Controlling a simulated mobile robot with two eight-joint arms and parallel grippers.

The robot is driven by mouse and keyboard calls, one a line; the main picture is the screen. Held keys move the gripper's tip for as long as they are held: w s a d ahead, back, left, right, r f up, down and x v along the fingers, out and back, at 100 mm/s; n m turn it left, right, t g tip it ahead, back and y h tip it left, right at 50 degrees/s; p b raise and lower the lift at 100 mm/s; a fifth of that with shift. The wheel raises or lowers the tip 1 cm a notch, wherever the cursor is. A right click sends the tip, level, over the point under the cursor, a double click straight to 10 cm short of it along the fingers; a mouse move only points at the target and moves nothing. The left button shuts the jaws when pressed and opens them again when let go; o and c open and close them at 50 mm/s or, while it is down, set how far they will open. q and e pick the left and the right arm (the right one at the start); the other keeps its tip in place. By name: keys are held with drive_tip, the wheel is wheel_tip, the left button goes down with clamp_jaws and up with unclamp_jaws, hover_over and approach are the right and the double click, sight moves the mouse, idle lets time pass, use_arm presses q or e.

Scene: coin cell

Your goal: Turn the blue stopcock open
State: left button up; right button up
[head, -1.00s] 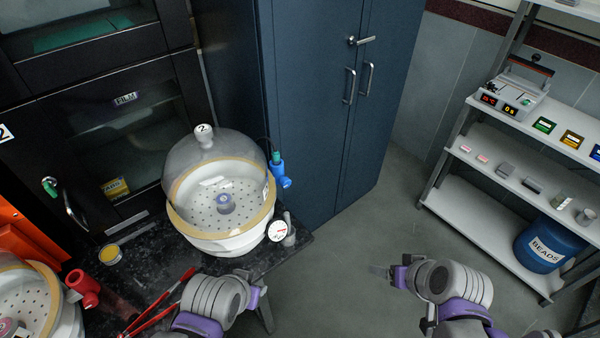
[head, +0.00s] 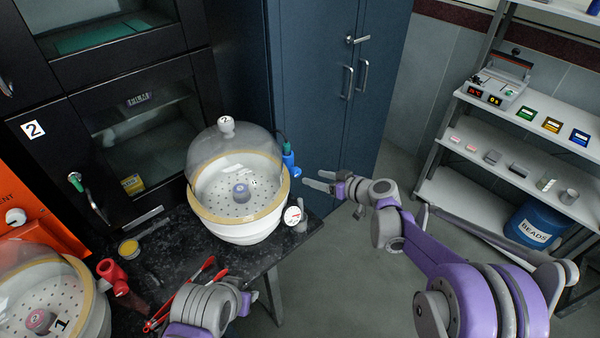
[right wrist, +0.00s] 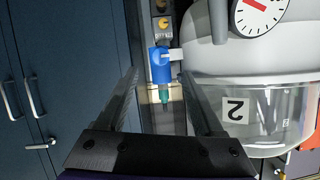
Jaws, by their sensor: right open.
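The blue stopcock (head: 288,158) sticks out from the right side of the domed desiccator marked 2 (head: 235,230), with a teal tip at its upper end. My right gripper (head: 318,181) is open and empty, just right of the stopcock, with its fingers pointing left toward it. In the right wrist view the stopcock (right wrist: 160,65) lies between the two open fingers (right wrist: 160,80), beyond their tips, and nothing is held. My left arm shows at the bottom of the head view, but its fingers are hidden.
A pressure gauge (head: 293,215) sits below the stopcock on the desiccator. Red tongs (head: 195,285) and a second desiccator with a red stopcock (head: 112,272) are on the black bench. The blue cabinet (head: 330,90) stands behind. Open floor lies to the right, before the shelves.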

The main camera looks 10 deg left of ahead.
sight(298, 172)
drive_tip(key=x, duration=0.8)
drive_tip(key=shift+p, duration=0.3)
clamp_jaws()
